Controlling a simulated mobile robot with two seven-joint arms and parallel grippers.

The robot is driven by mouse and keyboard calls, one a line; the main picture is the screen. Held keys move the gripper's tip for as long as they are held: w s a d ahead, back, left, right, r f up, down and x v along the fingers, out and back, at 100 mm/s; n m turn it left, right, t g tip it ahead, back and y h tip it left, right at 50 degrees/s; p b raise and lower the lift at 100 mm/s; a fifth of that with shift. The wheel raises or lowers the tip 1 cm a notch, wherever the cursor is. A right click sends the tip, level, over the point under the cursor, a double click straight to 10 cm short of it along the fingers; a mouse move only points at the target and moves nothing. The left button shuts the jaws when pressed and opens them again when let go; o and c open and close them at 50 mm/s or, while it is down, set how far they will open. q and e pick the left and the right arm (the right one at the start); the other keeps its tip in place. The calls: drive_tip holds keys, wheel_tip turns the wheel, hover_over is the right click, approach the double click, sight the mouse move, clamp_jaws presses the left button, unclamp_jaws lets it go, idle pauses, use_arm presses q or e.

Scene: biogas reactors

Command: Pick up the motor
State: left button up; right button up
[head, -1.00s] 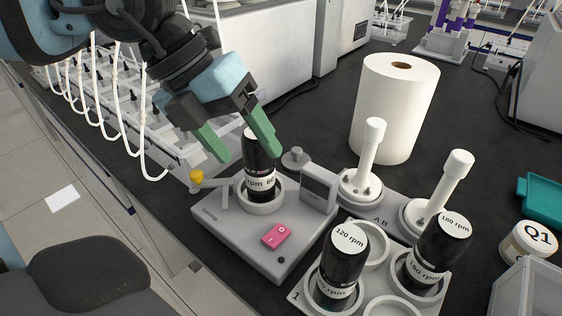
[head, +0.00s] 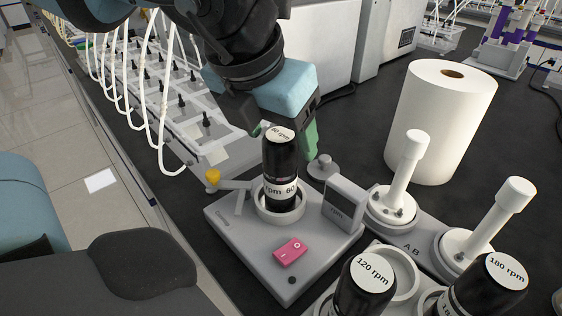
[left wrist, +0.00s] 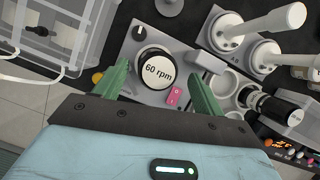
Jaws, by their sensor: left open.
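The motor is a black cylinder labelled 60 rpm (head: 281,170), standing upright in a round ring (head: 281,207) on a grey base unit (head: 250,243). Its round white top label shows in the left wrist view (left wrist: 157,69). My left gripper (head: 285,135) is open, with green fingers near the motor's top, one on its far left and one to its right. In the left wrist view its fingers (left wrist: 158,90) point toward the motor from either side, with gaps; I cannot tell how deep they reach. My right gripper is not in view.
The base unit has a pink switch (head: 290,252) and a small display (head: 345,203). Motors labelled 120 rpm (head: 368,275) and 180 rpm (head: 501,275) stand at front right. White posts (head: 405,170) and a paper roll (head: 440,120) stand right.

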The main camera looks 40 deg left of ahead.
use_arm(q)
drive_tip(key=shift+f, duration=0.5)
drive_tip(key=x, duration=0.4)
drive_tip(key=shift+a+f, duration=0.1)
drive_tip(key=shift+a, duration=0.05)
drive_tip(key=shift+w, duration=0.1)
drive_tip(key=c, duration=1.4)
drive_tip(key=shift+o, duration=0.2)
drive_tip(key=shift+r, duration=0.2)
wheel_tip(320, 180, up, 10)
drive_tip(key=shift+f+p, duration=0.1)
drive_tip(key=shift+p, duration=0.35)
